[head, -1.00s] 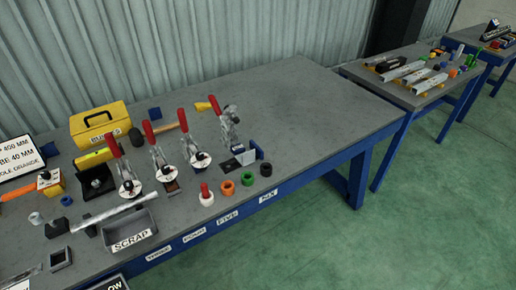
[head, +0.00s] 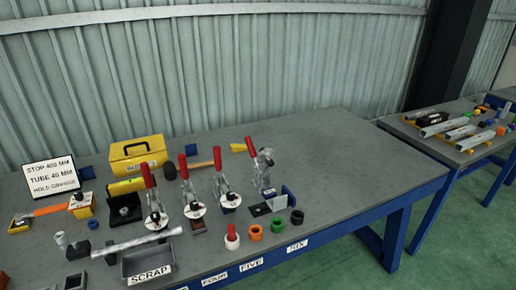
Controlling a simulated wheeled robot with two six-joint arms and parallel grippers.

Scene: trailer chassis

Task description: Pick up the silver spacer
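A small light grey, silver-looking cylinder (head: 61,239) stands at the left of the near workbench, beside a blue ring (head: 93,224). It may be the silver spacer; it is too small to be sure. A row of ring-like pieces stands at the bench's front edge: a red and white one (head: 232,238), an orange one (head: 255,233), a green one (head: 279,226) and a black one (head: 297,217). Neither of my grippers is in view.
Several red-handled toggle clamps (head: 192,203) stand mid-bench. A yellow box (head: 137,152) and a sign (head: 52,178) stand behind. The bench's right part is clear.

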